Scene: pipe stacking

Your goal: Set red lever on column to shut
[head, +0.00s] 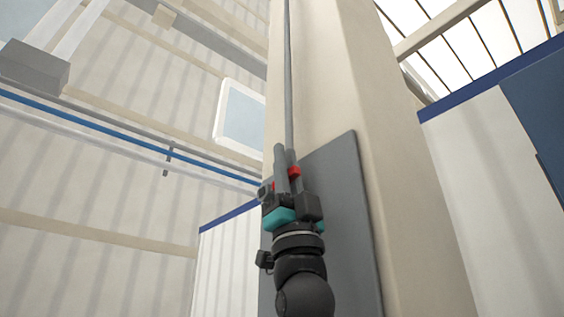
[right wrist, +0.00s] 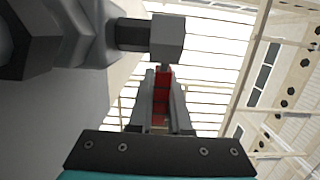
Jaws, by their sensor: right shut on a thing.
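The red lever (head: 295,171) shows as small red patches beside my right gripper's fingers, in front of the beige column (head: 325,70). In the right wrist view the red lever (right wrist: 162,92) lies between the two grey fingers, below a grey block (right wrist: 167,38) on a short stem from the grey valve body (right wrist: 70,35). My right gripper (head: 287,160) is shut on the lever; it also shows in the right wrist view (right wrist: 163,85). In the head view the gripper hides most of the valve and lever. My left gripper is in neither view.
A thin grey pipe (head: 288,80) runs up the column above the gripper. A dark grey panel (head: 345,215) is on the column behind my right arm. Blue and white pipes (head: 110,124) run along the left wall. A blue-edged white wall (head: 470,180) stands at the right.

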